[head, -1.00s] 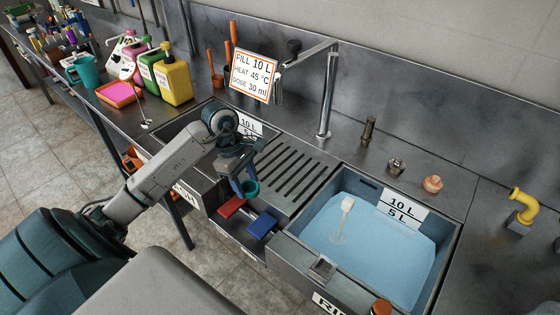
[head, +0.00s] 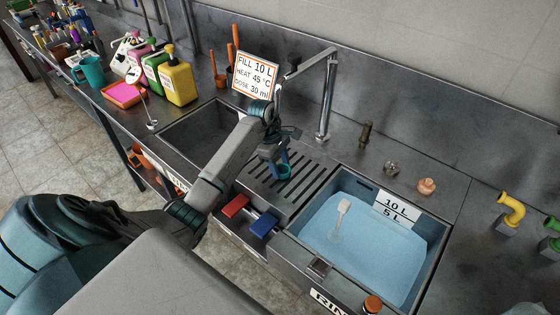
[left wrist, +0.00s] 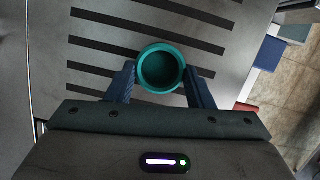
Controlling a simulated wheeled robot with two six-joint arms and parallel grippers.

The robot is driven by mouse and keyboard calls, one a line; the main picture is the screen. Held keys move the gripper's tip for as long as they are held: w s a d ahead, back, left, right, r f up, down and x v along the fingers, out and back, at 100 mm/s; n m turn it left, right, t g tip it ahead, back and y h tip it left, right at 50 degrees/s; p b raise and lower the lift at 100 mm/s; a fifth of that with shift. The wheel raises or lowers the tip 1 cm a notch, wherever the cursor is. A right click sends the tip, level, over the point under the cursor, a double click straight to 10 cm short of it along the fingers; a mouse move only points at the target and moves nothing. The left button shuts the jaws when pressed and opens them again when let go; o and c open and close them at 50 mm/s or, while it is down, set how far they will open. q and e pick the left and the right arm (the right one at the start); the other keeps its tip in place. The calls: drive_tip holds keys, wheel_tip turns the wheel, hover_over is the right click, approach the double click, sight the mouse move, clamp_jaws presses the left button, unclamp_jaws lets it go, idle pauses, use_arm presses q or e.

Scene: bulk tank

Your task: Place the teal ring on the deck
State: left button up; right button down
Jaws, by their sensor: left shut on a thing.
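The teal ring (head: 284,171) is held in my left gripper (head: 279,163), over the slotted deck between the two sinks. In the left wrist view the ring (left wrist: 162,70) sits between the two blue fingers of the gripper (left wrist: 162,84), with its round opening facing the camera. The deck (head: 306,192) is grey metal with dark slots, and it fills much of the left wrist view (left wrist: 110,70). I cannot tell whether the ring touches the deck. My right gripper is not in view.
The right sink (head: 440,262) holds blue water and a white floating tool (head: 341,212). The left sink (head: 195,128) looks empty. Red (head: 235,205) and blue (head: 263,224) blocks are at the deck's front. A tall tap (head: 325,105) stands behind the deck.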

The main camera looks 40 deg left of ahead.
use_arm(q)
drive_tip(key=shift+f+b, duration=0.35)
drive_tip(key=shift+b, duration=0.05)
drive_tip(key=o, duration=0.9)
drive_tip(key=shift+r, duration=0.1)
drive_tip(key=shift+c, duration=0.2)
drive_tip(key=shift+o, duration=0.4)
